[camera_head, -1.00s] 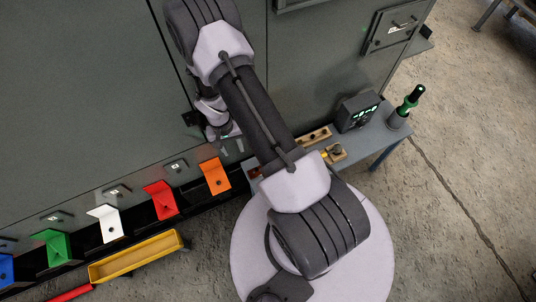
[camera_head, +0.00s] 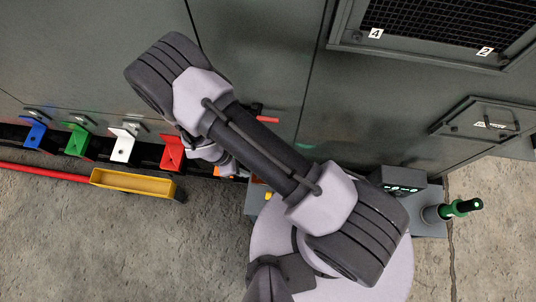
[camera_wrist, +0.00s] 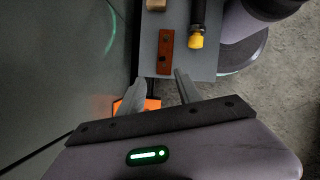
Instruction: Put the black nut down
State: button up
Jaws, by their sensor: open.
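My gripper (camera_wrist: 159,78) is open in the wrist view, its two grey fingers apart with nothing clearly held between them. I cannot make out the black nut in either view. The fingertips are near the edge of a grey bench (camera_wrist: 176,72). In the head view my arm hides the gripper's fingers.
A dark red bar with holes (camera_wrist: 165,52) and a yellow-tipped tool (camera_wrist: 196,40) lie on the bench. Red (camera_head: 172,152), white (camera_head: 122,146), green (camera_head: 77,141) and blue (camera_head: 34,132) brackets line the cabinet. A yellow tray (camera_head: 133,183) and green-black tool (camera_head: 460,208) stand aside.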

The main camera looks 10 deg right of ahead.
jog(key=b+x, duration=0.5)
jog(key=x, duration=0.9)
jog(key=shift+s+f+b, duration=0.15)
jog(key=shift+b, duration=0.15)
jog(key=shift+c, duration=0.2)
grip_shut()
